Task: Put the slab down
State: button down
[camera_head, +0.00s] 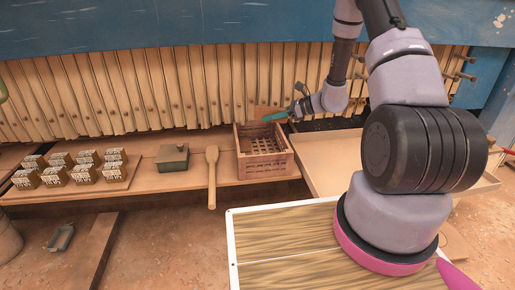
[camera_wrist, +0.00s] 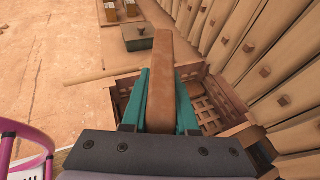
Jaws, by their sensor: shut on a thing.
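My gripper (camera_head: 278,116) has teal fingers and is shut on a brown slab (camera_head: 266,112). In the wrist view, the slab (camera_wrist: 163,75) stands out lengthwise between the two fingers (camera_wrist: 160,103), reaching past their tips. The gripper and slab are over the back part of a wooden crate (camera_head: 265,168) with a latticed inside. In the wrist view the crate (camera_wrist: 128,84) lies beneath the fingers, partly hidden by them and the slab. I cannot tell whether the slab touches the crate.
A shallow tray (camera_head: 325,167) is to the right. Upright wooden slats (camera_head: 140,90) stand close behind.

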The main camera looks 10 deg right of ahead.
notch_tip(320, 180, down, 8)
dwell(0.5)
jog(key=shift+f, duration=0.1)
jog(key=shift+f, duration=0.55)
jog(key=c, duration=0.7)
grip_release()
